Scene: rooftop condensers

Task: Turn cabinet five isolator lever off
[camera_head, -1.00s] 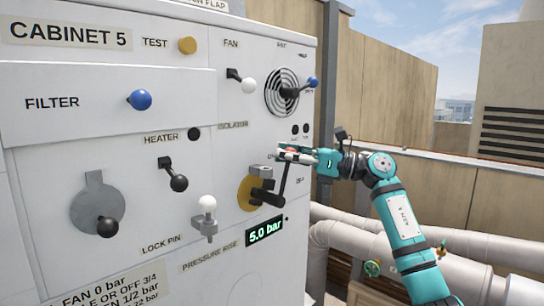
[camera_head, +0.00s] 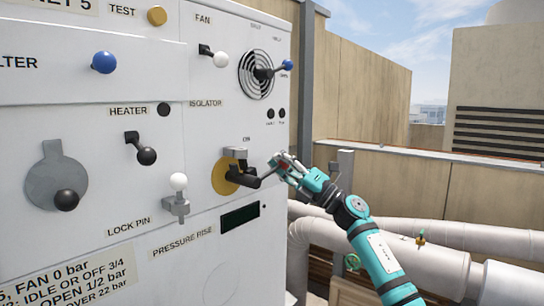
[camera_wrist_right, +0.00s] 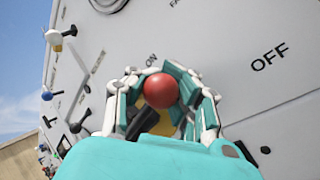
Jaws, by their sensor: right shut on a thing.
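The isolator lever (camera_head: 268,173) on cabinet five is a black crank with a red knob (camera_wrist_right: 161,90), mounted on a yellow disc (camera_head: 220,176). In the head view it reaches right from its black hub. My right gripper (camera_head: 278,161) is shut around the red knob at the lever's end. The wrist view shows the fingers on both sides of the knob. A grey bracket (camera_head: 236,153) sits above the hub. My left gripper is not in view.
The lock pin (camera_head: 179,182), heater lever (camera_head: 146,156), fan lever (camera_head: 220,59) and blue filter knob (camera_head: 104,62) share the white panel. The pressure display (camera_head: 240,217) is dark. Large pipes (camera_head: 420,258) run at the lower right.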

